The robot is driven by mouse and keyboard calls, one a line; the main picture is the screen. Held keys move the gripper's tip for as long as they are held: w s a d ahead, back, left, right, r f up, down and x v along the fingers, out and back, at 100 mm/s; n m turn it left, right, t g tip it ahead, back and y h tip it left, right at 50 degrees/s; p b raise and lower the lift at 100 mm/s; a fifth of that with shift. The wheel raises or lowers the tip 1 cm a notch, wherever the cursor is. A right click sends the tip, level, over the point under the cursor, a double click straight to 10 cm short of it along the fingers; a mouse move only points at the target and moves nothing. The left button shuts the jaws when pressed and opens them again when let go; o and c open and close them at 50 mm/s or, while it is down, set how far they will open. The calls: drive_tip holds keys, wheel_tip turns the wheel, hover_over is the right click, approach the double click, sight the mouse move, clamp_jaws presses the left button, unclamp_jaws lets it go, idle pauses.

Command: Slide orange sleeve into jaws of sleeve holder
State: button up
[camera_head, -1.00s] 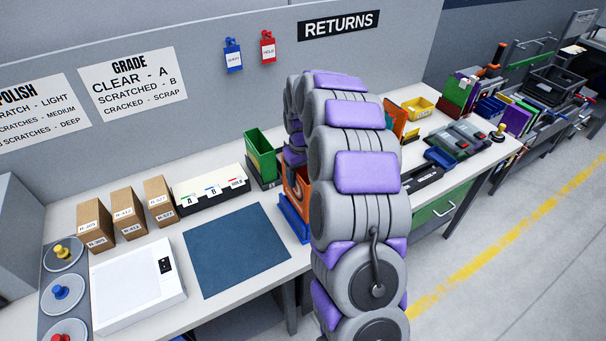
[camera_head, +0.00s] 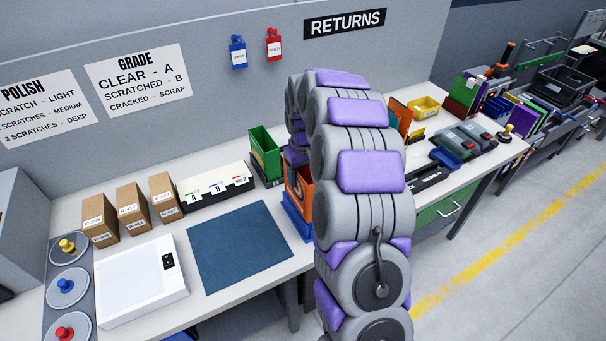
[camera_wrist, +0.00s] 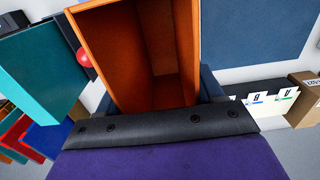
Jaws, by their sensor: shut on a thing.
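The orange sleeve (camera_wrist: 150,60) is an open-topped box; I look down into it in the wrist view. In the head view a strip of it (camera_head: 293,190) shows left of my arm, above the blue sleeve holder (camera_head: 297,222). Dark blue parts of the holder (camera_wrist: 211,84) show beside the sleeve in the wrist view. My gripper (camera_wrist: 165,125), a black bar with a purple pad, is shut on the sleeve's near side. My arm hides the gripper in the head view. The sleeve's lower end is hidden, so I cannot tell how deep it sits between the jaws.
A green sleeve (camera_head: 264,150) stands behind the orange one. A divider card box (camera_head: 215,185), a blue mat (camera_head: 240,247) and a white box (camera_head: 142,283) lie to the left. A yellow bin (camera_head: 424,106) and several coloured cases stand right of my arm.

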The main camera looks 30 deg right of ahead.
drive_tip(key=shift+d, duration=0.15)
drive_tip(key=shift+f, duration=0.2)
drive_tip(key=shift+f, duration=0.35)
drive_tip(key=o, duration=1.4)
drive_tip(key=shift+c, duration=0.2)
drive_tip(key=shift+o, duration=0.4)
wheel_tip(320, 180, up, 8)
drive_tip(key=p, duration=0.3)
